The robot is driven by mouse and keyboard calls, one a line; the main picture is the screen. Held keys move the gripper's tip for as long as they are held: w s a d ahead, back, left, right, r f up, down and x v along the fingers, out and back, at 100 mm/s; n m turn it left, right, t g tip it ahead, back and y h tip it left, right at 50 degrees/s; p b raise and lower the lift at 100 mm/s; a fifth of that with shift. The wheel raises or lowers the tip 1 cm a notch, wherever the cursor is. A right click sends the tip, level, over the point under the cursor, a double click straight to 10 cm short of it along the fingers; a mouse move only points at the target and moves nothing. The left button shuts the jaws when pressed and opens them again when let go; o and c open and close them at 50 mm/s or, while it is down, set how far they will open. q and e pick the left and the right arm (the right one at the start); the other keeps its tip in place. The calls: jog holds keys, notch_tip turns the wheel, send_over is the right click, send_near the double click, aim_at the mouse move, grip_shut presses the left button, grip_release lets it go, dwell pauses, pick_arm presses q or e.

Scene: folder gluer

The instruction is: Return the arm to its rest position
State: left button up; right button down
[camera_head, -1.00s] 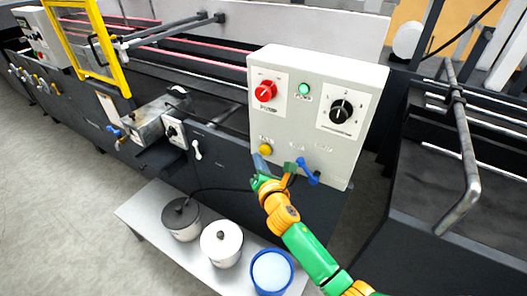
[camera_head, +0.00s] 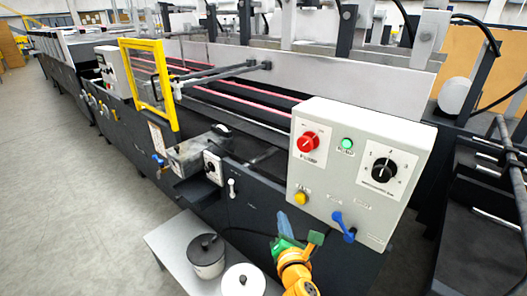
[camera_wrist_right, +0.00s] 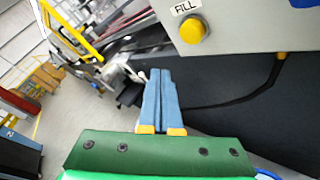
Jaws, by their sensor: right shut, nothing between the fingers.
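My right arm comes in from the bottom of the head view, in green and orange. Its gripper (camera_head: 284,222) is in front of the dark machine side, below the control box (camera_head: 322,178). In the right wrist view the blue fingers of the right gripper (camera_wrist_right: 160,88) lie side by side, shut, with nothing between them. They point toward the machine and are apart from the yellow FILL button (camera_wrist_right: 193,30). My left gripper is not in view.
The control box carries a red knob (camera_head: 308,141), a green lamp (camera_head: 347,144), a black dial (camera_head: 384,171) and a blue lever (camera_head: 343,226). Lidded pots, one dark-lidded (camera_head: 207,257) and one white (camera_head: 243,281), stand on a low table (camera_head: 170,243). Open floor lies at left.

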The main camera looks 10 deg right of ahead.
jog(key=s+f+m+g+y, duration=0.1)
jog(key=s+f+m+g, duration=0.5)
jog(key=f, duration=0.7)
jog(key=s+f+m+g+y, duration=0.15)
jog(key=s+f+m, duration=0.25)
jog(key=s+f, duration=0.7)
jog(key=s+d+f+m+g, duration=0.1)
jog(key=s+f+m+g, duration=0.1)
jog(key=s+f+m, duration=0.3)
jog(key=s+d+f+m+g, duration=0.2)
jog(key=s+f+m, duration=0.3)
jog(key=s, duration=0.7)
jog(key=s+d+f+m+g, duration=0.1)
jog(key=s+f+m+g, duration=0.2)
jog(key=s, duration=0.6)
jog(key=shift+s+d+f+m, duration=0.15)
jog(key=shift+f+m, duration=0.75)
jog(key=shift+f, duration=0.05)
jog(key=shift+g+h, duration=0.25)
